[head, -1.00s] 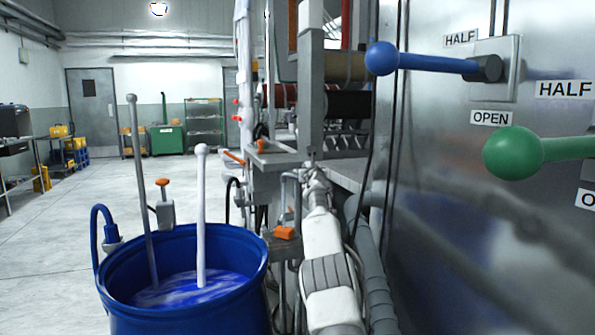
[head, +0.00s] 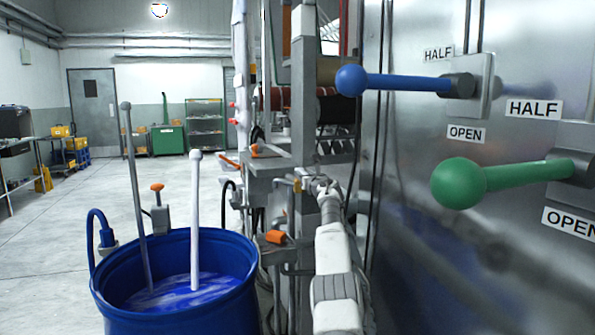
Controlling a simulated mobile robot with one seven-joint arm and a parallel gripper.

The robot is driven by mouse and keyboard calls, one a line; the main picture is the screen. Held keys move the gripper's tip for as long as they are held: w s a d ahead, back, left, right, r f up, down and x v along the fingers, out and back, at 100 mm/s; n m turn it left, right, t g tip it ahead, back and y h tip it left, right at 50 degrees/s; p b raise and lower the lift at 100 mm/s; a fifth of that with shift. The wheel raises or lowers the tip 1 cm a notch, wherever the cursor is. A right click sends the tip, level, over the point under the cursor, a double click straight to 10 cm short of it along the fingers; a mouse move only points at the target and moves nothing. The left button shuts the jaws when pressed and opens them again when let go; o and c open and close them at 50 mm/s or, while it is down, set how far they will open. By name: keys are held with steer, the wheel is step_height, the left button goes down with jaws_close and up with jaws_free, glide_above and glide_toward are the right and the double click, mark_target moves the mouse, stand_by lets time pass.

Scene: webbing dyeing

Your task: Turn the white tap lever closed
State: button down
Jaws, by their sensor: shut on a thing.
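My white and grey arm reaches forward up the middle of the head view. My gripper (head: 322,186) is at its far end, small and partly hidden by my own wrist. It is shut on a small pale part beside the machine frame, which seems to be the white tap lever. The lever's shape and angle cannot be made out. A small brass-coloured fitting is just left of the gripper.
A steel panel (head: 420,260) fills the right side, with a blue lever (head: 405,82) and a green lever (head: 520,177) sticking out. A blue barrel (head: 180,318) with a white rod (head: 195,215) and a grey rod (head: 135,190) stands left.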

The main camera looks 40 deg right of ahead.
steer(key=shift+d+f+n+y+p, duration=0.15)
steer(key=shift+f+n+y+p, duration=0.25)
steer(key=shift+y+p, duration=0.2)
steer(key=c, duration=0.7)
jaws_free()
steer(key=shift+s+t, duration=0.1)
steer(key=shift+t, duration=0.2)
steer(key=shift+o, duration=0.5)
steer(key=shift+r, duration=0.3)
